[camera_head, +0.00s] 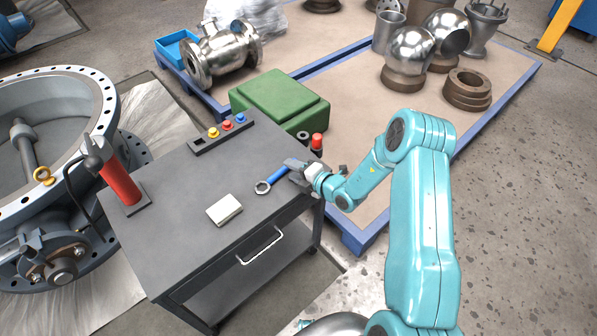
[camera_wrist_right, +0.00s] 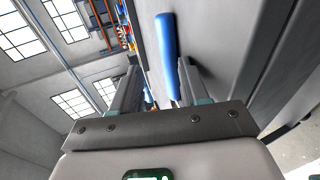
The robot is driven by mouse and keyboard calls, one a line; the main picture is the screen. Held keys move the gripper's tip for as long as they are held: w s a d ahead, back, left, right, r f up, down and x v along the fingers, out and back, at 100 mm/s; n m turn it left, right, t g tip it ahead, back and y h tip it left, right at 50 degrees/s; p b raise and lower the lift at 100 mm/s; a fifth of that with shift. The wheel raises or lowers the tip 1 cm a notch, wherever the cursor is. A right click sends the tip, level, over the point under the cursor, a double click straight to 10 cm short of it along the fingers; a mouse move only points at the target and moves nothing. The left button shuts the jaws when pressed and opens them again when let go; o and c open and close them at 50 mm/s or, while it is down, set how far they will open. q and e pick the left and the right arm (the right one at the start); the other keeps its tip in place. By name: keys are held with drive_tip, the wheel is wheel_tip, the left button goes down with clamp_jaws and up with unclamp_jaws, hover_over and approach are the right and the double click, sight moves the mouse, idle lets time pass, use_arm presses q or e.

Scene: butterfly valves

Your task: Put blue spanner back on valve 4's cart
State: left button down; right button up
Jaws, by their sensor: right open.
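The blue spanner (camera_head: 277,175) lies on the dark grey cart's top (camera_head: 185,180), near its right edge. Its metal ring end points left toward the front, and its blue handle points toward my right gripper (camera_head: 293,168). That gripper is open at the cart's right edge, by the handle's end. In the right wrist view, the blue handle (camera_wrist_right: 167,50) shows between and beyond the two open fingers (camera_wrist_right: 157,82). I cannot tell whether they touch it. No number shows on the cart. My left gripper is not in view.
A large valve (camera_head: 50,150) stands left. A green case (camera_head: 279,100) sits on the pallet behind.

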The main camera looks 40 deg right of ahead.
drive_tip(key=v, duration=1.6)
drive_tip(key=a+r+n+g+y+p, duration=0.25)
drive_tip(key=a+n+g+y, duration=0.45)
drive_tip(key=a, duration=1.6)
drive_tip(key=s+a+f+n+g+y+p, duration=0.1)
drive_tip(key=s+a+f+n+g, duration=0.1)
drive_tip(key=s+a+n+g, duration=0.5)
drive_tip(key=s+a+f+n+g+y+p, duration=0.1)
drive_tip(key=s+a+f+n+g, duration=0.15)
drive_tip(key=s+n, duration=0.7)
drive_tip(key=s+d+f+n+g+h, duration=0.25)
drive_tip(key=s+f+n+h, duration=0.2)
drive_tip(key=n, duration=0.75)
drive_tip(key=w+d+f+n+t+h, duration=0.3)
drive_tip(key=w+n+t, duration=0.2)
drive_tip(key=n, duration=0.9)
drive_tip(key=w, duration=0.3)
drive_tip(key=shift+w+f+t, duration=0.35)
drive_tip(key=shift+w+t, duration=0.05)
